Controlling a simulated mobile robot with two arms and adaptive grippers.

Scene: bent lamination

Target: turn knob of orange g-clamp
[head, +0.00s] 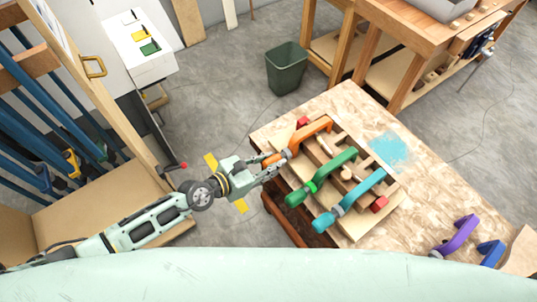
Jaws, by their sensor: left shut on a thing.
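The orange g-clamp (314,132) sits at the far left end of a row of clamps on a wooden bending form (349,239), which lies on the workbench. Its knob end points left, past the bench edge. My left gripper (270,164) comes in from the left and is shut on the knob of the orange g-clamp. The fingers hide most of the knob. My right gripper is not in view.
A green clamp (322,176) and a teal clamp (350,202) sit beside the orange one on the form. Purple (459,235) and blue (491,253) clamps lie at the bench's right. A dark bin (287,68) stands on the floor behind.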

